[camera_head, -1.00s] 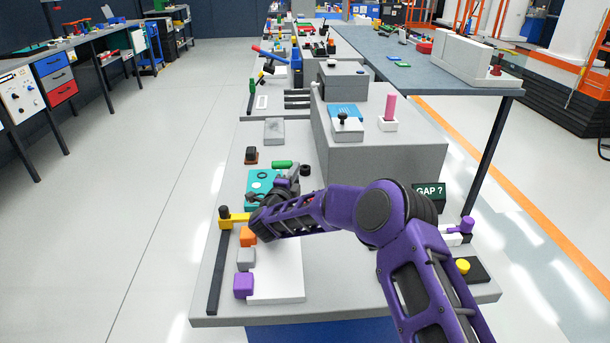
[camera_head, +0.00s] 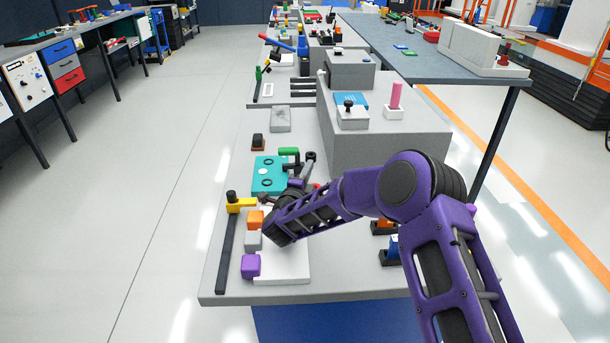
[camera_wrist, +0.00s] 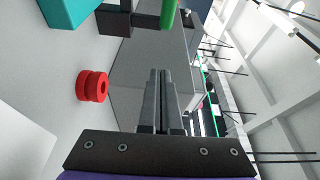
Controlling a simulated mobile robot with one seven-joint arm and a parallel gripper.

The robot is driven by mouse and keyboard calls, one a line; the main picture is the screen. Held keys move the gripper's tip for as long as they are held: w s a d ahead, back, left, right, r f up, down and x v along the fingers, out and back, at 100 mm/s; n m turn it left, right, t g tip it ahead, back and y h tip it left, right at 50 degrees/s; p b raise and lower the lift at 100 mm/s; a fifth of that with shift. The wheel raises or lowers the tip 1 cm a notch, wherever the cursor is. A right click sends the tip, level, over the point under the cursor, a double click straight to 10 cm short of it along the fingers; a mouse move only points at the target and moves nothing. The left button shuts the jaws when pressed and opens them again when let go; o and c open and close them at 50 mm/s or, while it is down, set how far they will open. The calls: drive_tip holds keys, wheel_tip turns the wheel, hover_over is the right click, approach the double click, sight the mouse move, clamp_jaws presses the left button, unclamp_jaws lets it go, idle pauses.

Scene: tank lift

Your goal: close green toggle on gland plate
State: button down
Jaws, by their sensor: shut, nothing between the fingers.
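The teal gland plate (camera_head: 270,174) lies on the near bench, left of my gripper, in the head view. Its corner (camera_wrist: 65,10) shows at the top left of the wrist view. The green toggle handle (camera_head: 288,151) is at the plate's far right. In the wrist view, the green handle (camera_wrist: 169,12) rises beside a dark block, ahead of the fingers and apart from them. My gripper (camera_wrist: 160,74) is shut and empty. In the head view its end is partly hidden by my own wrist, close to the plate's right side.
A red spool-shaped knob (camera_wrist: 92,86) stands left of my fingers in the wrist view. A large grey block (camera_head: 385,140) rises to the right. Orange (camera_head: 255,219), grey and purple (camera_head: 250,265) blocks and a yellow lever (camera_head: 240,204) are nearer on the bench.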

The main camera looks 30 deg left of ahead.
drive_tip(key=shift+s+d, duration=0.15)
drive_tip(key=shift+s, duration=0.65)
drive_tip(key=shift+s+d, duration=0.1)
drive_tip(key=shift+s, duration=0.7)
